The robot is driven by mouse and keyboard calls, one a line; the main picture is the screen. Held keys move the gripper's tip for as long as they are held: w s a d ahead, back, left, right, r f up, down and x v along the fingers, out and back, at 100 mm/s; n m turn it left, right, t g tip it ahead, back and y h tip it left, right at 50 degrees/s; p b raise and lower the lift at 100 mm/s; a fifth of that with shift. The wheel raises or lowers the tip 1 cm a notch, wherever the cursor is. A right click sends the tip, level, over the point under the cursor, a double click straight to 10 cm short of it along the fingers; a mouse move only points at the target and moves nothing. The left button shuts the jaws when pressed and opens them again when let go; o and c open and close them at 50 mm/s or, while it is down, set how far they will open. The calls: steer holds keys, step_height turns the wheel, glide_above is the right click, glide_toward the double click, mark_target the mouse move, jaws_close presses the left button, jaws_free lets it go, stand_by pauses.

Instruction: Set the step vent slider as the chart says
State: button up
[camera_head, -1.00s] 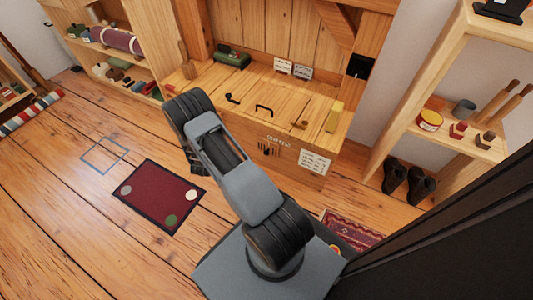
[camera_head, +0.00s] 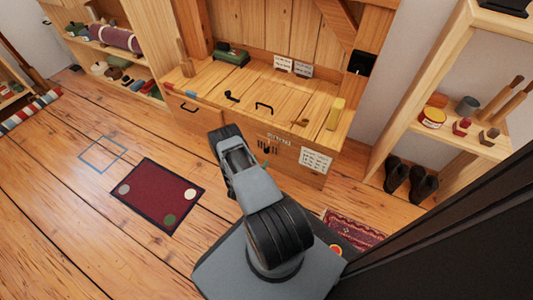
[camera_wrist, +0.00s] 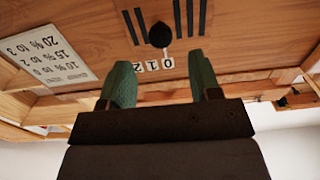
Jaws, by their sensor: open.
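The step vent (camera_head: 267,147), a set of dark slots, is on the front of the wooden bench step. In the upside-down wrist view, the dark round slider knob (camera_wrist: 160,35) sits by these slots, above a number strip (camera_wrist: 153,65) showing 2, 1 and 0. The knob looks nearest 1 and 0; its exact setting is unclear. The white chart (camera_wrist: 55,58) seems to read 20 % to 3, 15 % to 2, 10 % to 0; it also shows in the head view (camera_head: 315,160). My gripper (camera_wrist: 160,62) is open and empty, green fingers either side of the knob's line, short of it.
A yellow block (camera_head: 335,114) and a green case (camera_head: 231,57) also lie there. A shelf (camera_head: 470,140) with boots below stands right. A red mat (camera_head: 155,194) lies on open floor left.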

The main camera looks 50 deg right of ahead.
mark_target(266, 152)
steer(key=b+x, duration=0.2)
steer(key=x, duration=0.5)
steer(key=shift+d, duration=0.1)
jaws_close()
stand_by(0.5)
